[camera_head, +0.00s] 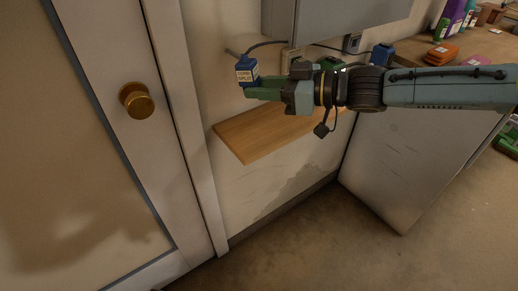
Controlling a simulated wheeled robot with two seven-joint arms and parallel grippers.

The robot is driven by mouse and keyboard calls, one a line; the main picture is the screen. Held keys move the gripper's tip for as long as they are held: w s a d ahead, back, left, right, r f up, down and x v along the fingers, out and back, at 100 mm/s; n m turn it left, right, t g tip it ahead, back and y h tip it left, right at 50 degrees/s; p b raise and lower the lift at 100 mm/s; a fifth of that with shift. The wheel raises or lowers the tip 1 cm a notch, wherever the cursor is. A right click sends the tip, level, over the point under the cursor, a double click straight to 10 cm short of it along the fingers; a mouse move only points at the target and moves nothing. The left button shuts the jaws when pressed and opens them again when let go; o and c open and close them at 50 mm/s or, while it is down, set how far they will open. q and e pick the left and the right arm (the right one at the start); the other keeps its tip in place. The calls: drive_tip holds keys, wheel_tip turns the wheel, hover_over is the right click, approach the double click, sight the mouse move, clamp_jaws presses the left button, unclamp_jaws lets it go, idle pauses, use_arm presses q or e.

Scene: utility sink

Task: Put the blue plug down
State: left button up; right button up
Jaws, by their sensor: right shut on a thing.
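The blue plug (247,70) with a white label is at the tip of my right gripper (259,90), above the wooden shelf (250,138). A dark cord runs from the plug up to the right. The gripper's green fingers point left and are shut on the plug. The plug looks upright and apart from the shelf. My left gripper is not in the view.
A grey box (335,22) hangs on the wall above the shelf. A second blue plug (382,54) shows behind my right arm. A door with a brass knob (137,100) stands at the left.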

drive_tip(key=w+d+f+m+t+b, duration=0.1)
drive_tip(key=w+f+m+t+b, duration=0.2)
drive_tip(key=f, duration=0.4)
drive_tip(key=t+b, duration=0.2)
drive_tip(key=b, duration=0.1)
hover_over(267, 145)
wheel_tip(267, 145, down, 6)
drive_tip(key=shift+w+r, duration=0.15)
drive_tip(key=shift+r, duration=0.05)
drive_tip(key=shift+f+g, duration=0.4)
drive_tip(key=shift+f, duration=0.25)
wheel_tip(267, 145, down, 4)
drive_tip(key=shift+r+b, duration=0.25)
drive_tip(key=shift+b, duration=0.45)
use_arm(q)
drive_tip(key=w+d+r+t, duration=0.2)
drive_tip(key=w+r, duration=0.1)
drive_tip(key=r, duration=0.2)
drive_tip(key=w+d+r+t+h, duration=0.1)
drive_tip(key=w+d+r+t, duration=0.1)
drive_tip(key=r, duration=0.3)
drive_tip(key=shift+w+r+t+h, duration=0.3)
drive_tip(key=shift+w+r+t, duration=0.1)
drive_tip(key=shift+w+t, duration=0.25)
use_arm(e)
drive_tip(key=shift+f, duration=0.15)
